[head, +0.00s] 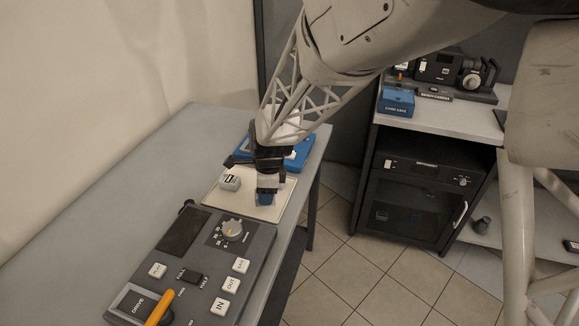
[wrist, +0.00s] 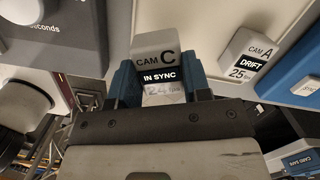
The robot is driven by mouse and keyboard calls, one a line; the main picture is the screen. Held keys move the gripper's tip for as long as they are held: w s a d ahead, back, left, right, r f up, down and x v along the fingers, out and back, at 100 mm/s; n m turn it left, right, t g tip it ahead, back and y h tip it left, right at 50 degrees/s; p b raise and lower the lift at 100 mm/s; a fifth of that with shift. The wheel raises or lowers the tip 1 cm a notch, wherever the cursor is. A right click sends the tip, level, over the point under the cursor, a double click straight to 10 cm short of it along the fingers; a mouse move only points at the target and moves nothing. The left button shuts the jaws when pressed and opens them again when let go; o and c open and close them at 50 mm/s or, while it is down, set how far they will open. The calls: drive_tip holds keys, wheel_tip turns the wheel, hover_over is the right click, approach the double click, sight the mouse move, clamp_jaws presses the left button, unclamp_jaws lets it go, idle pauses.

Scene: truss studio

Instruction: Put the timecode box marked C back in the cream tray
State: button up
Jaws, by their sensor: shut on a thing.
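The timecode box marked C (wrist: 157,62) is light grey with a dark label reading IN SYNC and 24 fps below it. My gripper (wrist: 160,78) is shut on it, with a blue finger on each side. In the head view my gripper (head: 266,194) is over the right part of the cream tray (head: 236,206). I cannot tell whether the box touches the tray. A second timecode box, marked CAM A (wrist: 247,56) and DRIFT 25, stands on the tray's left part in the head view (head: 230,180).
A blue unit (head: 297,156) lies behind the tray, partly hidden by my arm. A dark grey control panel (head: 205,262) with a knob, white keys and an orange lever is in front. The table's left side is clear. A rack cabinet (head: 418,190) stands apart at right.

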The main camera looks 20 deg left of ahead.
drive_tip(key=shift+w+a, duration=0.15)
drive_tip(key=shift+f, duration=1.8)
drive_tip(key=shift+f, duration=0.1)
drive_tip(key=o, duration=1)
drive_tip(key=shift+o, duration=0.2)
drive_tip(key=r, duration=0.4)
drive_tip(key=d+r, duration=0.1)
drive_tip(key=r, duration=0.7)
drive_tip(key=shift+w+d, duration=0.2)
drive_tip(key=shift+w, duration=0.05)
